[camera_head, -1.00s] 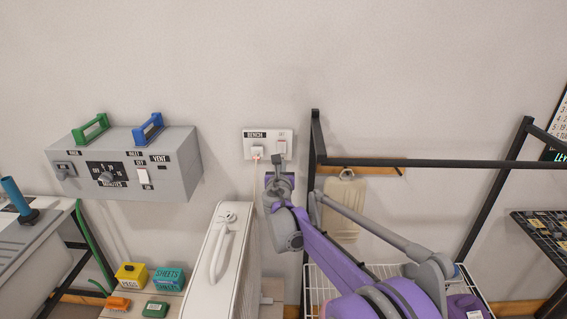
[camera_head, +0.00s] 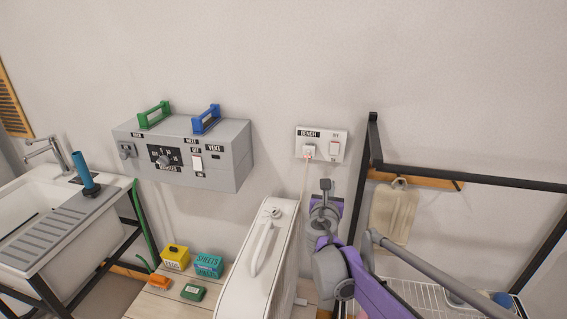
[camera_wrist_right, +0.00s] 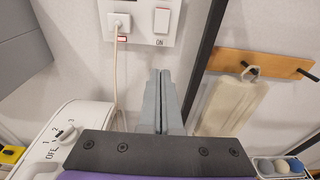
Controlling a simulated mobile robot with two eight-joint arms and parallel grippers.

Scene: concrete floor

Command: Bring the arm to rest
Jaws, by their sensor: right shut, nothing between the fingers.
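My right arm, purple and grey, comes in from the lower right of the head view. My right gripper (camera_head: 326,184) is in front of the wall, just below the white socket plate labelled BENCH (camera_head: 322,144). In the right wrist view its grey fingers (camera_wrist_right: 160,76) are together with nothing between them, and they stand apart from the socket plate. A white plug with a cord sits in the left of the plate, and a switch (camera_wrist_right: 162,21) is on its right. My left gripper does not show.
A white heater-like appliance (camera_head: 262,254) stands left of the arm. A grey control box (camera_head: 190,158) is on the wall. A black rack frame (camera_head: 374,140) and a hanging beige bottle (camera_head: 394,212) are close on the right. A sink (camera_head: 50,200) is at far left.

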